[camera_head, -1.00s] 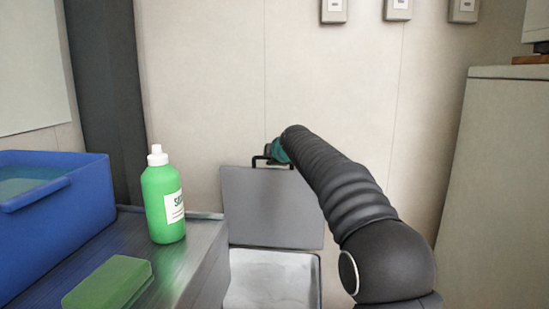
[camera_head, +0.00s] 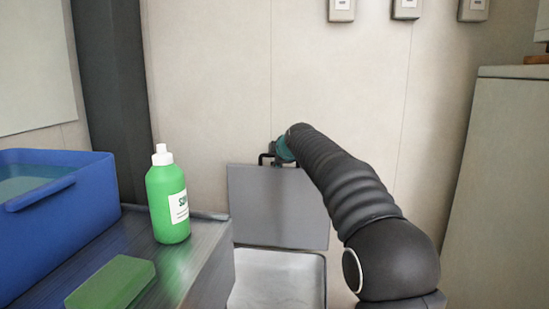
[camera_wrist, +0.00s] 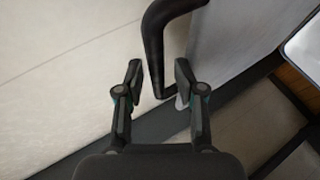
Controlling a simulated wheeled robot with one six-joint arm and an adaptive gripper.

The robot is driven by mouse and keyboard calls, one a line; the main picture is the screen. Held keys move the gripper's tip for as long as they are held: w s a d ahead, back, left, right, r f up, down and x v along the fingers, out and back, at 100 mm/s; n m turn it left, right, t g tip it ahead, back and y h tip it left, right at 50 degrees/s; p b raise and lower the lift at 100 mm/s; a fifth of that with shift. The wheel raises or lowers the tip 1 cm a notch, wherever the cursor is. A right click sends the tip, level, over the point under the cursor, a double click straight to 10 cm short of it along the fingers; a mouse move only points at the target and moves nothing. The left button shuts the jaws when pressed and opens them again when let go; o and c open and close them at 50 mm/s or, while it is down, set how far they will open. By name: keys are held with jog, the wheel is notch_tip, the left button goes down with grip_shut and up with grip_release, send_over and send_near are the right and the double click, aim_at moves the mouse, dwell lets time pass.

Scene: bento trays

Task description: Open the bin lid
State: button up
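The grey bin lid (camera_head: 279,207) stands upright against the wall, with the open bin (camera_head: 278,281) showing below it. The black handle (camera_head: 265,158) is at the lid's top edge. My gripper (camera_head: 283,152) is at the handle, partly hidden by my arm. In the wrist view my gripper (camera_wrist: 159,80) has its two fingers apart, with the black handle (camera_wrist: 155,55) passing between them. Gaps show beside the handle, so the fingers do not clamp it. Part of the lid (camera_wrist: 225,45) shows at the right there.
A metal counter (camera_head: 205,262) at the left holds a green soap bottle (camera_head: 167,200), a green sponge (camera_head: 110,283) and a blue tub (camera_head: 60,225). A pale cabinet (camera_head: 503,190) stands at the right. The wall is close behind the lid.

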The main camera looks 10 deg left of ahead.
jog(key=shift+w+d+f, duration=0.1)
jog(key=shift+d, duration=0.05)
jog(key=v, duration=1.2)
